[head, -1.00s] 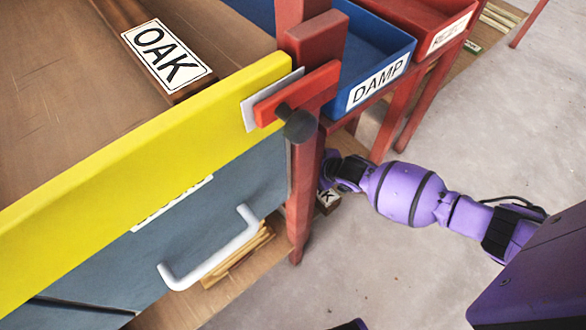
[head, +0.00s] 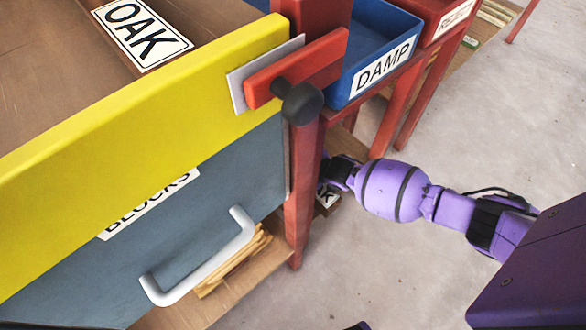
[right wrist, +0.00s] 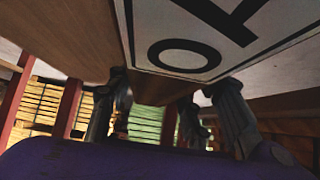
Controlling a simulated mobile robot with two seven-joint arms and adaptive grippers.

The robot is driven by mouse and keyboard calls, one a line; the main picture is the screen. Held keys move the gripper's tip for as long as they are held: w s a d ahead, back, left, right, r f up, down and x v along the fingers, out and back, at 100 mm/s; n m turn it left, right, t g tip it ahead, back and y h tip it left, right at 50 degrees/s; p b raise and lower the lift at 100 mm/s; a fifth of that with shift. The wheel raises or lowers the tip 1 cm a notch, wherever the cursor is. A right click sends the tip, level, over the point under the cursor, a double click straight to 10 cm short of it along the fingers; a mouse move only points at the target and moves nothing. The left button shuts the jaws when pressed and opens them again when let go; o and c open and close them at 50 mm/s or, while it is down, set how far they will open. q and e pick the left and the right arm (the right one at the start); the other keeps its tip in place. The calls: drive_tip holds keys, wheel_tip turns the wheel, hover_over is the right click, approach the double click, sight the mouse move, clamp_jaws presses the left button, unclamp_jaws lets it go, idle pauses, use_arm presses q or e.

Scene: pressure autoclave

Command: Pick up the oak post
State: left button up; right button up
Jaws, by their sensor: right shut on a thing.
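In the right wrist view a wooden piece with a large white label reading "O" and part of an "A" (right wrist: 190,35) fills the top, close to the camera. My right gripper (right wrist: 165,105) has its fingers on either side of its lower edge, shut on it. Another label "OAK" (head: 143,32) lies on brown wood at the top left. My left gripper is not in view.
A yellow bar (head: 140,135) and red latch with a dark knob (head: 300,103) stand in front. A grey front labelled "BLOCKS" has a white handle (head: 205,268). A blue "DAMP" bin (head: 405,25) sits behind. Concrete floor (head: 400,270) is clear at the right.

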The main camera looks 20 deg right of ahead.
clamp_jaws()
drive_tip(key=shift+w+r, duration=0.1)
